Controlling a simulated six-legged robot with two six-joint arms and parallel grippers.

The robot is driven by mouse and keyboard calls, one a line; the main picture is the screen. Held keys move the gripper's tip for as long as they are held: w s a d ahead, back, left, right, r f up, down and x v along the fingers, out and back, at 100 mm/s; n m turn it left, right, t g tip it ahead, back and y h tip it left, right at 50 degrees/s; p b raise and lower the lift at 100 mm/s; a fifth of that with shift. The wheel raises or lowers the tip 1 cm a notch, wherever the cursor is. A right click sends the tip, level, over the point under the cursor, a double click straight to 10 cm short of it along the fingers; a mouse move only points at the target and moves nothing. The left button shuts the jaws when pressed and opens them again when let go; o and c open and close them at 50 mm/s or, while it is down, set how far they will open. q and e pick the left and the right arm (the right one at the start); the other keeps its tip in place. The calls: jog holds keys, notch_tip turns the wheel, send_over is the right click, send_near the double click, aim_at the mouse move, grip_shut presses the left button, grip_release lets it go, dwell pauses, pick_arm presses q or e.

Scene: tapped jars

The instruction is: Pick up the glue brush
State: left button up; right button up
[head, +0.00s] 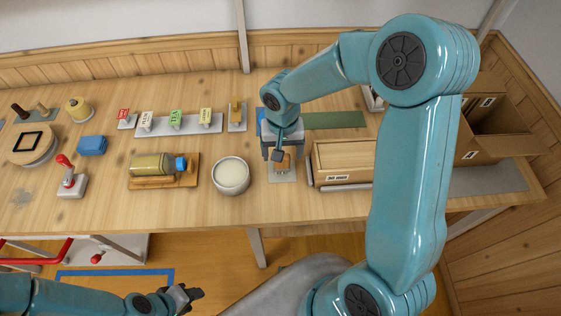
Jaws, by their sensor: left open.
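I cannot clearly make out the glue brush. A small tan piece (284,167) on a grey pad (283,178) may be it, but my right gripper (278,155) partly hides it. That gripper points down right over the piece; I cannot tell whether its jaws touch it or how far they are apart. A round bowl (231,190) with pale, paste-like contents stands just left of the pad. My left gripper (190,295) is open and empty, low in front of the table and well away from the bowl.
A jar (152,165) with a blue cap lies on a wooden cradle. Labelled cards (176,120) stand behind it. A wooden tray (345,158) and cardboard box (490,142) are at right.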

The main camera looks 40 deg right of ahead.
aim_at(283, 162)
jog(key=shift+s+f, duration=0.15)
jog(key=shift+f, duration=0.05)
jog(key=f+p, duration=0.1)
jog(key=f, duration=0.4)
jog(key=shift+w, duration=0.2)
jog(key=shift+s, duration=0.15)
jog(key=c, duration=0.9)
jog(key=shift+c, duration=0.8)
